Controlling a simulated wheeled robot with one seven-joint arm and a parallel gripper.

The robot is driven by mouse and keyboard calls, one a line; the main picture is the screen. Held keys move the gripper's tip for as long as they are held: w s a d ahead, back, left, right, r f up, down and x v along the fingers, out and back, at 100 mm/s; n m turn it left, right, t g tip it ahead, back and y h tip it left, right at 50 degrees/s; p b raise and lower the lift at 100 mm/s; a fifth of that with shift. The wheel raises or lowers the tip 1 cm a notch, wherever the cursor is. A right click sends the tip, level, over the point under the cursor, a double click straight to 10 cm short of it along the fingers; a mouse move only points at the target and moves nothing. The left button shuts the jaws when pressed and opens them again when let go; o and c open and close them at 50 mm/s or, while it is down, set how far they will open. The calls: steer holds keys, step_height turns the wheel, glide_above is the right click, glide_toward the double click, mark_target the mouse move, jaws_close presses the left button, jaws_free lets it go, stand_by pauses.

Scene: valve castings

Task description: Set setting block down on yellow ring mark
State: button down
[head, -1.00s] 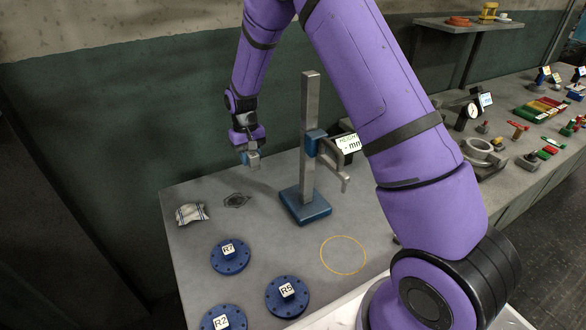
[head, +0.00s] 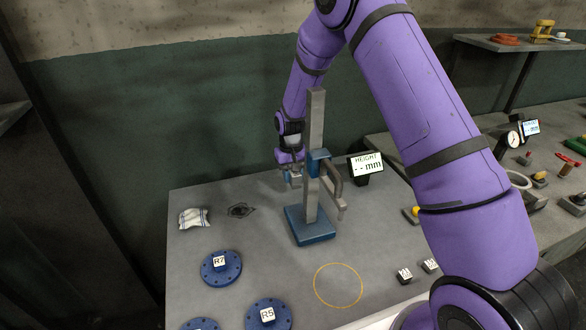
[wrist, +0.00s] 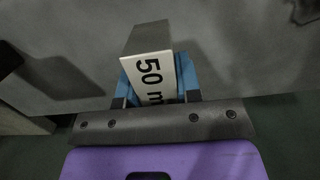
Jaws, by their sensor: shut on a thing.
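The setting block (wrist: 148,72) is a grey block with a white face reading "50 m", seen in the wrist view between the blue jaws. My gripper (head: 292,178) is shut on it and holds it behind the height gauge, partly hidden by the gauge's post in the head view. The jaws also show in the wrist view (wrist: 158,80). The yellow ring mark (head: 338,285) is a thin circle on the bench top, in front of the gauge and empty. The block is well behind the ring.
The height gauge (head: 312,225), with a blue base and tall post, stands between my gripper and the ring. Its display (head: 366,167) reads "-- mm". Blue flanges R7 (head: 221,267) and R5 (head: 268,315) lie left of the ring. A cloth (head: 194,217) lies back left.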

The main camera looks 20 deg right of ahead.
mark_target(292, 192)
steer(key=shift+f, duration=2.35)
steer(key=c, duration=0.8)
jaws_free()
steer(key=shift+f, duration=0.15)
